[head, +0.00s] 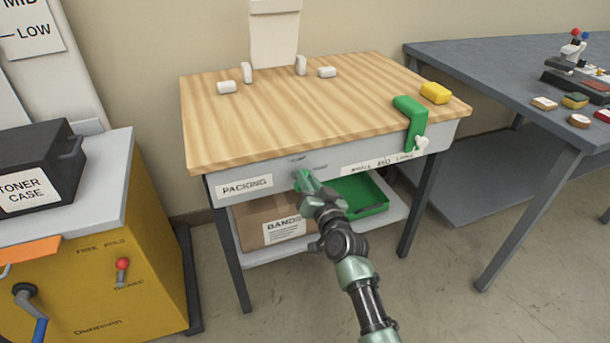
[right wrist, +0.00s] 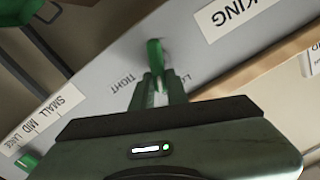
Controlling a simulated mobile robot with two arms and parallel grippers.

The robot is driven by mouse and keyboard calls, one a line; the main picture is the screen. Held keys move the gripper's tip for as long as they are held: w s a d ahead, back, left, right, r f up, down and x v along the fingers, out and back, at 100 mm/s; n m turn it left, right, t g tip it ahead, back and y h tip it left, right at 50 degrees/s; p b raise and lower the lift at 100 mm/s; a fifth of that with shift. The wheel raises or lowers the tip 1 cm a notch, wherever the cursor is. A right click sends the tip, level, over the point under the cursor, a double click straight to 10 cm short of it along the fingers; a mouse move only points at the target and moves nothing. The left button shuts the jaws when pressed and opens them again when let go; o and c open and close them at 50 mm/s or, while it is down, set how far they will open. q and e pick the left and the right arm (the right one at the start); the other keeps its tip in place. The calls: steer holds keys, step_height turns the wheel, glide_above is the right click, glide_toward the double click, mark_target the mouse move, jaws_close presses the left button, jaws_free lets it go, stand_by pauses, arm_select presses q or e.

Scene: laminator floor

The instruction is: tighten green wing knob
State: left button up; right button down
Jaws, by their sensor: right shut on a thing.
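The green wing knob (right wrist: 154,55) sits on the grey front apron of the packing table, between a "TIGHT" marking and a partly hidden "LO…" marking in the right wrist view. My right gripper (right wrist: 157,90) is shut on the knob, its fingers pointing at the apron. In the head view my right gripper (head: 303,180) reaches the apron from below, and it largely hides the knob. My left gripper is in neither view.
A green bracket (head: 411,112) with a white knob clamps the table's right edge. A yellow block (head: 435,92) and several white pieces lie on the wooden top (head: 300,115). A green tray (head: 366,208) and a "BANDS" box (head: 268,222) stand on the shelf below.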

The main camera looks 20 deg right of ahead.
arm_select(q)
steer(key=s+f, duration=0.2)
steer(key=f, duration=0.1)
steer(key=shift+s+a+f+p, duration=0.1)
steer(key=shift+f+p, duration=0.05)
steer(key=shift+p, duration=0.25)
arm_select(e)
steer(key=m, duration=0.4)
steer(key=f+m, duration=0.1)
steer(key=m, duration=0.3)
steer(key=d+m, duration=0.1)
steer(key=m, duration=0.4)
steer(key=shift+f, duration=0.4)
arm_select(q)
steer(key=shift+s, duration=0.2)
arm_select(e)
steer(key=c, duration=1.4)
jaws_free()
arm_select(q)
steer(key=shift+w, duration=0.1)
